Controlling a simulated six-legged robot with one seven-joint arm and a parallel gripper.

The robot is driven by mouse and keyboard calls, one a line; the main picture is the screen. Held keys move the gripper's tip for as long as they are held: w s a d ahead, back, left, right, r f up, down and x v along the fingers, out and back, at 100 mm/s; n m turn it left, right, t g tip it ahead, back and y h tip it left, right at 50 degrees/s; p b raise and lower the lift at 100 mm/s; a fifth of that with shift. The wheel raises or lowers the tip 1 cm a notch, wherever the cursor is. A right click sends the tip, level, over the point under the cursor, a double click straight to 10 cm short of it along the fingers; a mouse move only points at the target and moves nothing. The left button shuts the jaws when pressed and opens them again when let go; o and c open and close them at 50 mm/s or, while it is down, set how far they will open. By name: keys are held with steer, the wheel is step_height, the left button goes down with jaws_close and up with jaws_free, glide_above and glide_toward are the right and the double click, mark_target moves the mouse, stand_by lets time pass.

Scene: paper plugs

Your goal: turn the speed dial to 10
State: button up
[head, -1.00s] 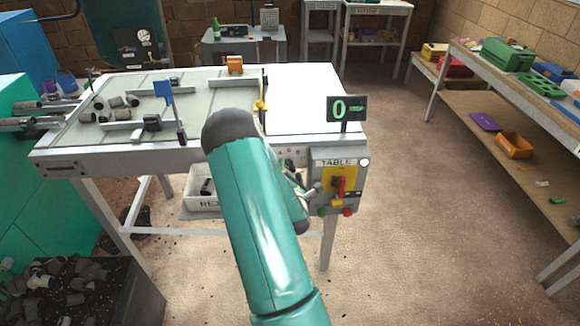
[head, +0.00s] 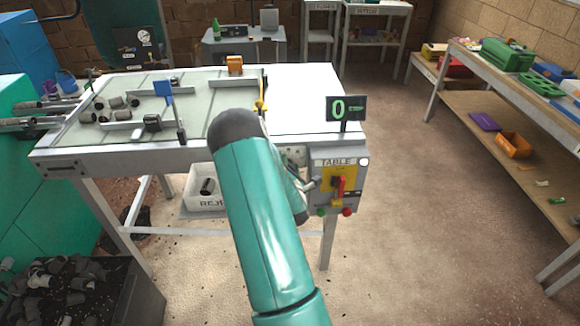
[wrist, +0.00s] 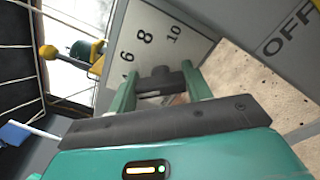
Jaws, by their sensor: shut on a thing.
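The speed dial's dark knob (wrist: 162,76) sits between the two teal fingers of my gripper (wrist: 160,88) in the wrist view, and my gripper is shut on it. The pale dial plate (wrist: 190,50) shows the numbers 6, 8 and 10 beyond the fingers. The dial's pointer cannot be made out. In the head view my teal arm covers the dial and most of my gripper at the table's front edge. The display (head: 346,109) on the table's corner reads a green 0.
The TABLE switch box (head: 339,185), with a red handle on a yellow plate, is just right of my gripper. A white reject bin (head: 205,201) stands below the table (head: 300,100). Dark plugs (head: 117,102) lie on the table's left part. The floor at right is clear.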

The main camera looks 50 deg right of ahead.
steer(key=shift+m, duration=0.3)
steer(key=m, duration=0.9)
steer(key=shift+f+m, duration=0.1)
steer(key=shift+m, duration=0.3)
steer(key=m, duration=0.3)
steer(key=shift+m, duration=0.4)
steer(key=m, duration=0.5)
steer(key=shift+w+f+m, duration=0.1)
steer(key=shift+m, duration=2.3)
